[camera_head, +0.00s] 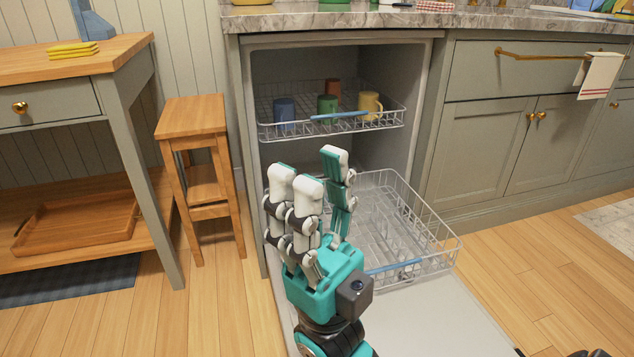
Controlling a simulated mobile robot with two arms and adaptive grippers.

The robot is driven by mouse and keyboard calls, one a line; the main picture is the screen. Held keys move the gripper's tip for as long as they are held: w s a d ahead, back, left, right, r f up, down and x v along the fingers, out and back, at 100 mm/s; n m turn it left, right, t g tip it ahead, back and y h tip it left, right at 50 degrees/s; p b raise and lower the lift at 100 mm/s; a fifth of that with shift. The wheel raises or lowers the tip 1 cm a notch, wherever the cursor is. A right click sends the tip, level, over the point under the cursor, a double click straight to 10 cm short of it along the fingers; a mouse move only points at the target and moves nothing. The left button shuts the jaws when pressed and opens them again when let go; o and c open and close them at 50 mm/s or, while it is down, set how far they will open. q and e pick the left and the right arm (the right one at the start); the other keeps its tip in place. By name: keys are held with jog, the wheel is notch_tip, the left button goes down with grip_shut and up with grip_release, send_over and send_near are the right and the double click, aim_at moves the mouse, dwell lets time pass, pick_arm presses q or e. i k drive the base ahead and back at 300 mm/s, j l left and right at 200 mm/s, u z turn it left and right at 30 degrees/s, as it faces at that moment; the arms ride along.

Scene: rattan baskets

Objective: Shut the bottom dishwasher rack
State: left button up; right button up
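The bottom dishwasher rack (440,238) is a white wire basket with a blue handle (392,267) at its front. It is pulled out of the dishwasher over the lowered door (430,318) and looks empty.
The top rack (270,131) holds several mugs and is partly out above. A wooden stool (190,117) and a side table (100,65) stand to the left. Closed cabinets (480,150) are on the right. The wooden floor at right is clear.

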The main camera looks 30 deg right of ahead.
aim_at(402, 264)
jog(key=z, duration=1.45)
jog(key=i+l+z, duration=0.15)
jog(key=l, duration=0.25)
jog(key=i+l+z, duration=0.1)
jog(key=l, duration=0.25)
jog(key=i, duration=0.1)
